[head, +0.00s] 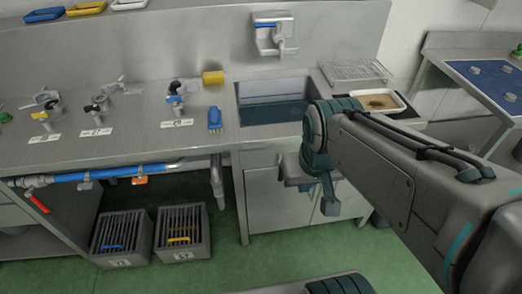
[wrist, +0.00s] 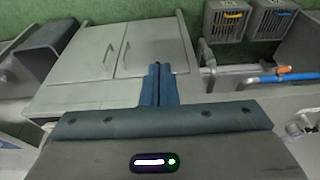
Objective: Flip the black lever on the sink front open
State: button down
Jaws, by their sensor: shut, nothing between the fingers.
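The sink (head: 275,110) is a steel basin set in the counter, with a grey two-door cabinet (head: 270,205) below it. The cabinet doors also show in the wrist view (wrist: 110,50). My gripper (wrist: 157,68) is shut and empty, its two blue fingers side by side, pointing toward the cabinet front. A small dark spot shows at the fingertips in the wrist view; I cannot tell whether it is the black lever or whether they touch. In the head view my arm covers the right part of the sink front, and I cannot make out the lever there.
Two slatted grey crates (head: 122,238) (head: 182,232) stand on the green floor at left. A blue pipe (head: 105,173) runs under the counter. Taps and a yellow cylinder (head: 213,77) stand on the counter. Open floor (head: 235,265) lies before the cabinet.

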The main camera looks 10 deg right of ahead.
jog(key=shift+f, duration=0.1)
jog(key=w+a+f+n+h+b, duration=0.2)
jog(key=w+a+f+n+b, duration=0.1)
jog(key=w+f+b, duration=0.5)
jog(key=w+a+f+n+h+b, duration=0.1)
jog(key=w+a+f+n+b, duration=0.1)
jog(key=w+f+b, duration=0.7)
jog(key=w+a+f, duration=0.1)
jog(key=w+f, duration=0.4)
jog(key=w, duration=0.2)
jog(key=shift+w+a+f+n+g+h, duration=0.15)
jog(key=shift+a+f+n+g+h, duration=0.1)
jog(key=shift+f+n+g+h, duration=0.15)
jog(key=w+d+f+b, duration=0.2)
jog(key=w+d+f, duration=0.1)
jog(key=d+f, duration=0.4)
jog(key=shift+w+f, duration=0.35)
jog(key=shift+f, duration=0.8)
jog(key=shift+a+f+b, duration=0.1)
jog(key=shift+b, duration=0.3)
